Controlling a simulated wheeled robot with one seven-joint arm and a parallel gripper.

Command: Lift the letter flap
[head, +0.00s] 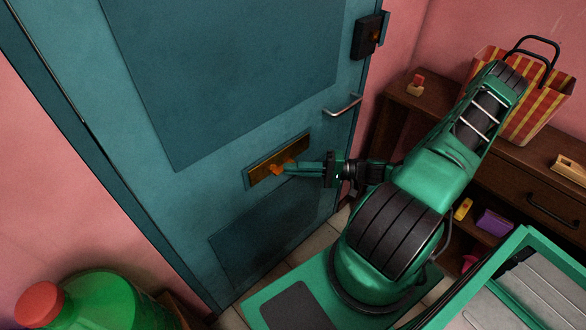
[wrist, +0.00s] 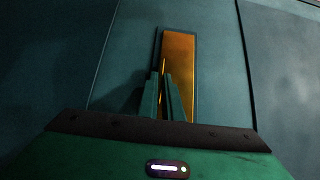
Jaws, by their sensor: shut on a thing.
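The letter flap (head: 295,151) is a brass-coloured strip set in a frame on the teal door (head: 235,75), below the large upper panel. An orange tab (head: 275,170) sticks out at its lower edge. My gripper (head: 288,168) reaches in from the right, its fingers shut on the flap at this tab. In the wrist view the flap (wrist: 180,55) stands upright in the picture, and my two fingers (wrist: 161,80) are close together at its lower left side. The fingers hide part of the flap there. I cannot tell whether it is tilted off the door.
A metal door handle (head: 343,106) and a dark lock box (head: 370,36) are at the door's right side. A wooden shelf unit (head: 400,95) with a striped bag (head: 545,105) stands at right. A green bottle with a red cap (head: 95,300) is at the lower left.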

